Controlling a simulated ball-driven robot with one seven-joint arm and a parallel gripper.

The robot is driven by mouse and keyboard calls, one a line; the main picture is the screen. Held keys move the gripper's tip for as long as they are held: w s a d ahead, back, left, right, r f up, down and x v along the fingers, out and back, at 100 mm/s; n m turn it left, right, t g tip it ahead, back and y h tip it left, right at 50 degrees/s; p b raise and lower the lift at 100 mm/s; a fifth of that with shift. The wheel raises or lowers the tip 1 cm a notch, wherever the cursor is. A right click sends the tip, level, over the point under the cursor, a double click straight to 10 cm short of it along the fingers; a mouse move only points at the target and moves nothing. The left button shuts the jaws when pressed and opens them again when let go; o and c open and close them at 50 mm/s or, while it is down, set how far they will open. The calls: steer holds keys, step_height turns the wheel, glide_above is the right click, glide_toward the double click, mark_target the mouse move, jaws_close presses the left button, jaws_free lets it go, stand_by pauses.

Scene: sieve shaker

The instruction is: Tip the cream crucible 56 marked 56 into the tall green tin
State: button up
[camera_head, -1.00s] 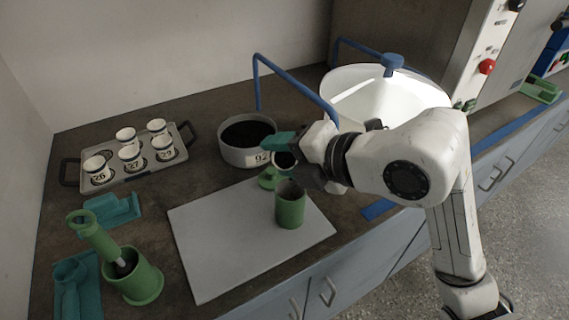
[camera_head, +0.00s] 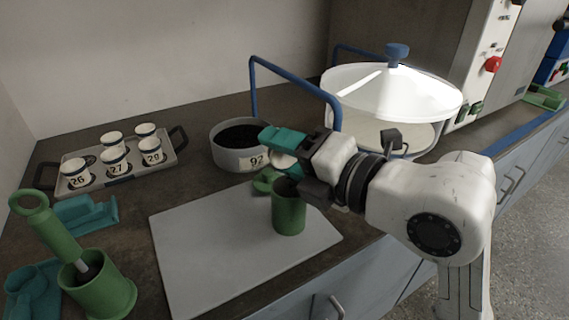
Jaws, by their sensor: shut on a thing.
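My gripper (camera_head: 288,155), with teal fingertips, is shut on a small cream crucible (camera_head: 283,162). Only part of the crucible shows between the fingers, and its number cannot be read. It appears tipped, with its pale outside showing. The tall green tin (camera_head: 289,210) stands upright on the grey board (camera_head: 205,255), open at the top. The held crucible is above the tin's mouth, near its rear left rim as seen here. Whether anything is falling into the tin cannot be seen.
A pot marked 92 (camera_head: 240,160) with dark contents stands behind. A green lid-like piece (camera_head: 264,182) lies behind the tin. A tray (camera_head: 168,171) holds several numbered crucibles. A green mortar with pestle (camera_head: 105,293) is front left. A white-lidded vessel (camera_head: 390,98) stands behind my arm.

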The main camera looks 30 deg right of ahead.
steer(key=shift+s+f+n+t+y+b, duration=0.2)
steer(key=shift+t+b, duration=0.4)
steer(key=shift+b, duration=0.5)
steer(key=shift+s+f+n+t+y+b, duration=0.1)
steer(key=shift+n+t+b, duration=0.2)
steer(key=shift+t+b, duration=0.55)
steer(key=shift+b, duration=0.7)
steer(key=shift+r+t, duration=0.2)
steer(key=shift+t, duration=0.05)
steer(key=shift+r, duration=0.15)
steer(key=g+p, duration=0.1)
steer(key=p, duration=0.3)
steer(key=shift+w+r, duration=0.1)
steer(key=shift+r, duration=0.2)
steer(key=g+p, duration=0.1)
steer(key=p, duration=0.2)
steer(key=g+p, duration=0.1)
steer(key=p, duration=0.2)
steer(key=shift+w+r+m, duration=0.2)
steer(key=shift+m, duration=0.2)
steer(key=shift+g+p, duration=0.3)
steer(key=shift+p, duration=0.4)
steer(key=shift+f+h, duration=0.25)
steer(key=shift+h, duration=0.15)
